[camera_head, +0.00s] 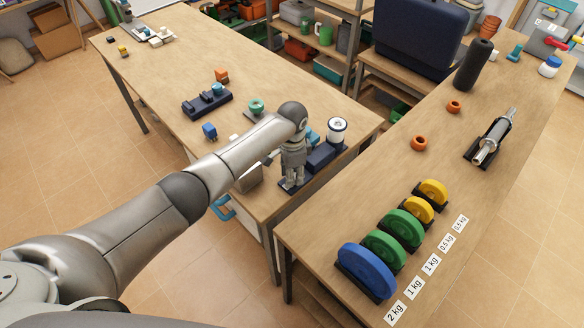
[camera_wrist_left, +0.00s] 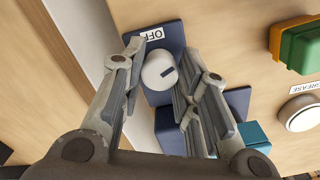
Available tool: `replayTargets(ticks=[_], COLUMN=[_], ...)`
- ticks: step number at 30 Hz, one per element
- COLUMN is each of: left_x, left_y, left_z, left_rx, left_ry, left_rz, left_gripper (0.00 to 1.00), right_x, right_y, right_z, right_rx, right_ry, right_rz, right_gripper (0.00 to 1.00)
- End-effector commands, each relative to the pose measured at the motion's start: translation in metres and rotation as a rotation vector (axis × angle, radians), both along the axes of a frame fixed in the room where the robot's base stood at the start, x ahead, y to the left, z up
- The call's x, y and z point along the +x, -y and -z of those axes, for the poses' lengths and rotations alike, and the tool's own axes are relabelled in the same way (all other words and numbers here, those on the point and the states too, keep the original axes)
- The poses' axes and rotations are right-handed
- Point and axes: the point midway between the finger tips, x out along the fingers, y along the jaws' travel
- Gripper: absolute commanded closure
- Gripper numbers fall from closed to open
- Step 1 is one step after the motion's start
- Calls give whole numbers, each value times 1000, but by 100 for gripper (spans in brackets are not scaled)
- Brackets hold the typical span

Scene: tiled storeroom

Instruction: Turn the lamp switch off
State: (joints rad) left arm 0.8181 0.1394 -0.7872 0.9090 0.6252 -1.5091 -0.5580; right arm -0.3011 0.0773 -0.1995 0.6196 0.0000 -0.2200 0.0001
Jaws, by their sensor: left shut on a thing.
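The lamp switch shows in the left wrist view as a pale round knob (camera_wrist_left: 159,72) with a short dark mark, on a dark blue plate (camera_wrist_left: 170,32). An upside-down OFF label (camera_wrist_left: 152,35) sits just above the knob there. The mark is slanted and does not point straight at the label. My left gripper (camera_head: 291,184) reaches down over the near end of the wooden table. In the left wrist view its fingers (camera_wrist_left: 160,75) are shut on the knob, one on each side. In the head view the gripper hides the knob.
A white-topped cylinder (camera_head: 337,128) stands close right of my gripper, by dark blue blocks (camera_head: 321,156). Blue, green and yellow weight discs (camera_head: 367,270) stand on the right bench.

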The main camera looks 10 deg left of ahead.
Motion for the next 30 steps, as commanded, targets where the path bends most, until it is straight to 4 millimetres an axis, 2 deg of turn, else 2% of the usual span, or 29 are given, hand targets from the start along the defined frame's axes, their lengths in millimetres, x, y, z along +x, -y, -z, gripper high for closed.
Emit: replayTargets(ticks=[1,12,30], left_x=[-1,-1,0], left_y=[1,2,2], left_z=[-5,-3,-2], left_rx=[-3,-2,-3], left_ry=[-3,-2,1], left_rz=[-44,-396,-931], left_gripper=[95,95,95], right_x=[0,1,2], right_y=[0,2,3], right_z=[-9,-35,-60], right_rx=[0,-2,-4], right_ry=[1,2,2], right_rz=[0,-1,-2], right_gripper=[60,60,60])
